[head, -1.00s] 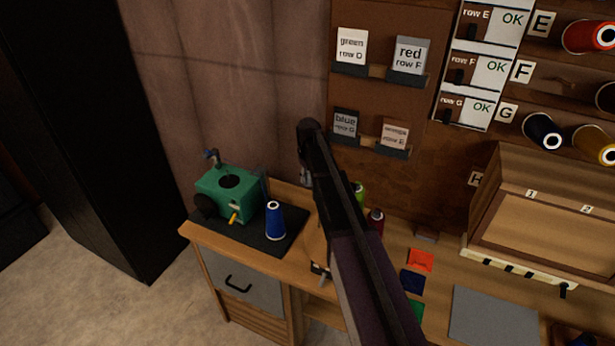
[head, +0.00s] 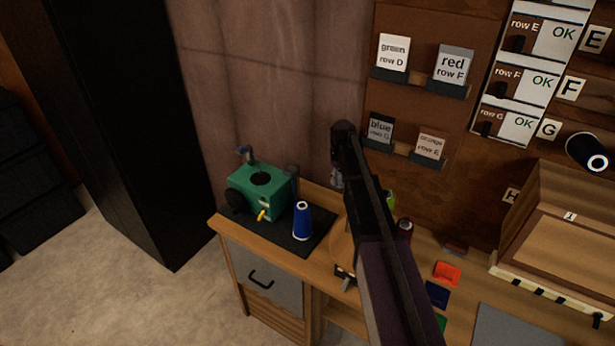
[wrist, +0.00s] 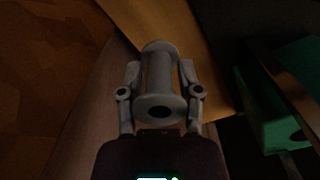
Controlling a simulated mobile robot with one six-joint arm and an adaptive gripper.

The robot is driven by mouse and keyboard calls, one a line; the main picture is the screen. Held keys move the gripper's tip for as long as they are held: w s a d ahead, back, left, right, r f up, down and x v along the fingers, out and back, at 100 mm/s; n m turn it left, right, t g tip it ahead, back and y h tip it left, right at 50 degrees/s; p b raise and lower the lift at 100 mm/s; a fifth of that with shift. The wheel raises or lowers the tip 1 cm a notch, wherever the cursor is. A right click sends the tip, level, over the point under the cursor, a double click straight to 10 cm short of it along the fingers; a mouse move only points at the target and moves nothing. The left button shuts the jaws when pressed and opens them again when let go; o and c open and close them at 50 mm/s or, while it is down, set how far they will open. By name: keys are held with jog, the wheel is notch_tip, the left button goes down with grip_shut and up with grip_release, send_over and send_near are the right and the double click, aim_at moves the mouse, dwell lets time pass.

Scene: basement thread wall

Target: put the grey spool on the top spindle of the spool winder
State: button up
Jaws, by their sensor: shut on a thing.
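The grey spool (wrist: 160,75) is in my gripper (wrist: 160,70) in the wrist view. Both fingers are shut on its sides, and its near flange with a dark hole faces the camera. The spool winder (head: 258,192) is a green box on a dark mat at the table's left end in the head view. It has a round dark opening on top, a dark wheel and a yellow handle. A green part of it (wrist: 280,95) shows at the wrist view's right. I cannot clearly make out the top spindle. In the head view my arm largely hides my gripper.
A blue cone spool (head: 302,222) stands on the dark mat (head: 312,243) right of the winder. Green and dark red spools (head: 404,230) stand behind my arm. A board with label cards (head: 393,52) rises behind the table. A tall black cabinet (head: 130,130) stands at the left.

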dwell(0.5)
notch_tip(320, 180, up, 17)
jog(key=p, duration=1.7)
jog(key=shift+s, duration=0.25)
